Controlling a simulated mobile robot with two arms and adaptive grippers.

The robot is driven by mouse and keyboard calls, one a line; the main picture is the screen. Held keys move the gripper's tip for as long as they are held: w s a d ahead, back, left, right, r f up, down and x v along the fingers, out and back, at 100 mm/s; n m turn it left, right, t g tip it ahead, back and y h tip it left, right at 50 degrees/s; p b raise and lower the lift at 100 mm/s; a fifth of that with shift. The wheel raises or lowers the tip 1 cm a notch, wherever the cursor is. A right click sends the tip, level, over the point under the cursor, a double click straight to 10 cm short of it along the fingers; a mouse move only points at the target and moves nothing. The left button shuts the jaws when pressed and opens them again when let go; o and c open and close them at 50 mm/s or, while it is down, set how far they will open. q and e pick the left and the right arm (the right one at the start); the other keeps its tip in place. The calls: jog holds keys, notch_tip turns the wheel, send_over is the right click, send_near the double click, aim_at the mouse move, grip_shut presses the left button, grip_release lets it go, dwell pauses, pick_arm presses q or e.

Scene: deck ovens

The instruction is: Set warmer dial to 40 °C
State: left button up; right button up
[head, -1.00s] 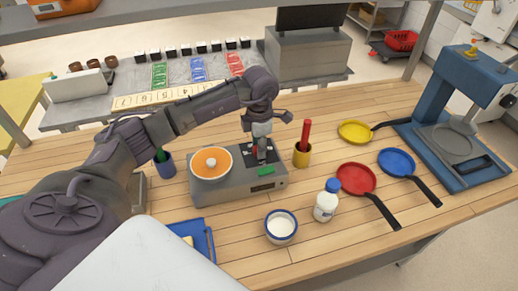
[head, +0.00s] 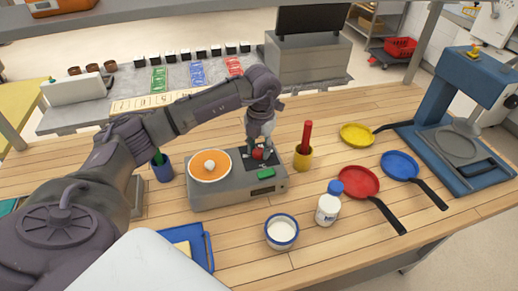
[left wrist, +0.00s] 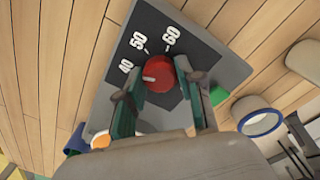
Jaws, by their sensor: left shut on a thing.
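The grey warmer (head: 225,195) stands on the wooden table, with a round orange-topped plate (head: 200,173) on its left part. Its red dial (head: 257,154) sits on a dark panel. In the left wrist view the dial (left wrist: 160,68) has a white mark on its left side, a little below the direction of the 40 label (left wrist: 126,66). The labels 50 and 60 are farther round; other labels are hidden. My left gripper (head: 260,150) is shut on the dial, its fingers (left wrist: 159,84) on either side. My right gripper is not in view.
A yellow cup (head: 303,161) with a red handle stands close right of the warmer. A white bottle (head: 328,208) and a blue-rimmed bowl (head: 281,232) stand in front. Red (head: 358,182), blue (head: 399,165) and yellow (head: 357,135) pans lie farther right.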

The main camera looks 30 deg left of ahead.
aim_at(260, 150)
pick_arm(q)
jog(key=shift+n, duration=0.5)
jog(key=o, duration=1.2)
jog(key=shift+c, duration=0.2)
notch_tip(260, 150, up, 12)
jog(key=shift+d, duration=0.15)
